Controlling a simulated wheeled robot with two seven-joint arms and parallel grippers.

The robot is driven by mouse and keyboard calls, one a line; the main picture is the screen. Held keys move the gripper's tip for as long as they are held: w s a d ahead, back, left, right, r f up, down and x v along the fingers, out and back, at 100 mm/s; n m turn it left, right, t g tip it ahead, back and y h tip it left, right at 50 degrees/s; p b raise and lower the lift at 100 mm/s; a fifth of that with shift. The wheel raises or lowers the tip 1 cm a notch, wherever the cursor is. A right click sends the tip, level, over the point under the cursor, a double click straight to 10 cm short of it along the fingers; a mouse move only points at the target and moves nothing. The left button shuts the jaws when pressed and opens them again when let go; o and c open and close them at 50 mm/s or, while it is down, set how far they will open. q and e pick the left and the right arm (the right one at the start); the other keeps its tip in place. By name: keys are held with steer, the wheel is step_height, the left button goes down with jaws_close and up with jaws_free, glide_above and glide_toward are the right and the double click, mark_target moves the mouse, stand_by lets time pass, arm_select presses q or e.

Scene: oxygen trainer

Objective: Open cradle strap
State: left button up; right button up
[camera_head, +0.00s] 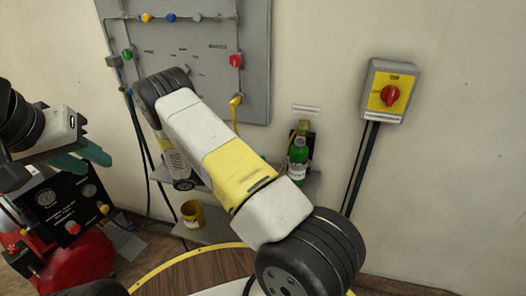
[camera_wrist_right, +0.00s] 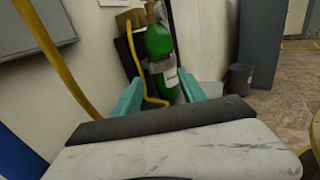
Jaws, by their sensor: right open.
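A green bottle (camera_head: 298,155) stands upright against a dark backing on a small wall shelf in the head view. In the right wrist view the green bottle (camera_wrist_right: 159,45) has a pale label and a greyish band (camera_wrist_right: 161,66) across it, which looks like the cradle strap; its fastening is not clear. My right gripper (camera_wrist_right: 160,95) is open, its teal fingers apart and empty, with the bottle beyond and between them. My right arm hides this gripper in the head view. My left gripper (camera_head: 82,157) is at the far left, teal fingers apart and empty, away from the bottle.
A yellow hose (camera_wrist_right: 142,70) hangs beside the bottle. A grey valve panel (camera_head: 195,60) and a red-knobbed switch box (camera_head: 388,92) are on the wall. A yellow cup (camera_head: 193,214) sits on a lower shelf. A red machine (camera_head: 80,255) stands below my left gripper.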

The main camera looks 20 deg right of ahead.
mark_target(284, 162)
steer(key=d, duration=0.4)
steer(key=s+d, duration=0.1)
steer(key=d, duration=0.2)
jaws_close()
stand_by(1.3)
